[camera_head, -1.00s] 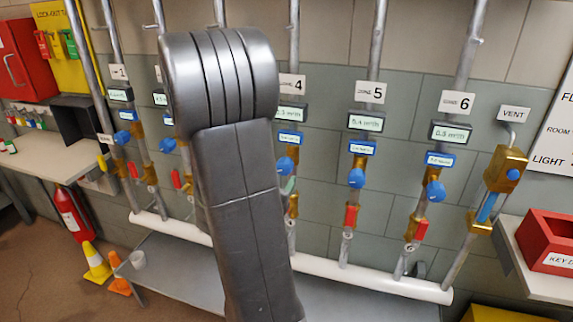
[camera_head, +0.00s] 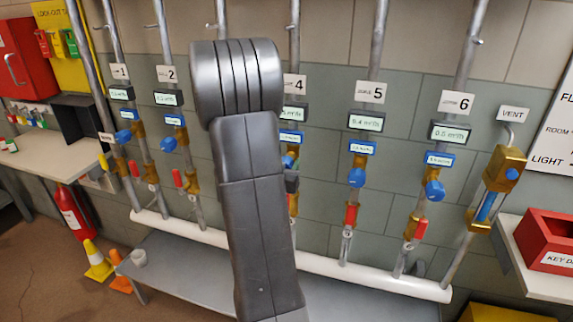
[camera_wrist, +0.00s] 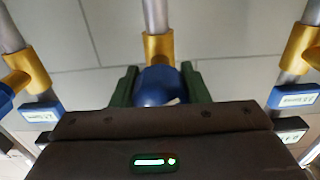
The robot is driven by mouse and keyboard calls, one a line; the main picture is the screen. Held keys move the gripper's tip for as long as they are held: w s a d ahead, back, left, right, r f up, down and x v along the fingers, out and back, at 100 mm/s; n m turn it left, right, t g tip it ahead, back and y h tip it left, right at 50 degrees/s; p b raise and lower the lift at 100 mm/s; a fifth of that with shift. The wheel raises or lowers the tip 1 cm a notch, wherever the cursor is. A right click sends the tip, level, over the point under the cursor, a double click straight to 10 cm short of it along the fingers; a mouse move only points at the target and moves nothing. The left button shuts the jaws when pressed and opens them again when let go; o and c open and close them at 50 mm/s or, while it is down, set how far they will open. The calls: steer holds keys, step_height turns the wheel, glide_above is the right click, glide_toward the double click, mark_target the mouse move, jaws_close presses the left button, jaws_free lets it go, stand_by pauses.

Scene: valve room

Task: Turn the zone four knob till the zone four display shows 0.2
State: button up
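The zone four line is partly behind my arm in the head view. Its sign shows a 4 (camera_head: 299,84). Its display (camera_head: 295,114) is half covered, so I cannot read its number. A sliver of the blue zone four knob (camera_head: 288,161) shows beside my arm. In the wrist view a round blue knob (camera_wrist: 160,86) sits between the two green fingers of my gripper (camera_wrist: 160,90), one finger on each side. The fingers are very close to the knob; I cannot tell whether they touch it.
Zone five's display (camera_head: 366,121) and blue knob (camera_head: 356,178) stand right of my arm, then zone six's knob (camera_head: 434,190) and the vent pipe (camera_head: 506,172). Zone two's knob (camera_head: 168,144) is to the left. A white pipe (camera_head: 330,268) and grey shelf (camera_head: 190,262) run below.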

steer(key=shift+c, duration=1.3)
steer(key=shift+f+m+b, duration=0.1)
steer(key=shift+m+b, duration=0.2)
steer(key=shift+b, duration=0.15)
steer(key=m+b, duration=0.1)
steer(key=b, duration=0.1)
steer(key=shift+f+m+b, duration=0.1)
steer(key=shift+m+b, duration=0.2)
steer(key=shift+b, duration=0.05)
steer(key=m+b, duration=0.3)
steer(key=b, duration=0.1)
steer(key=shift+m, duration=0.3)
steer(key=m+b, duration=0.4)
steer(key=shift+a, duration=0.1)
steer(key=shift+r+m+b, duration=0.2)
steer(key=shift+m+b, duration=0.9)
steer(key=shift+m, duration=0.5)
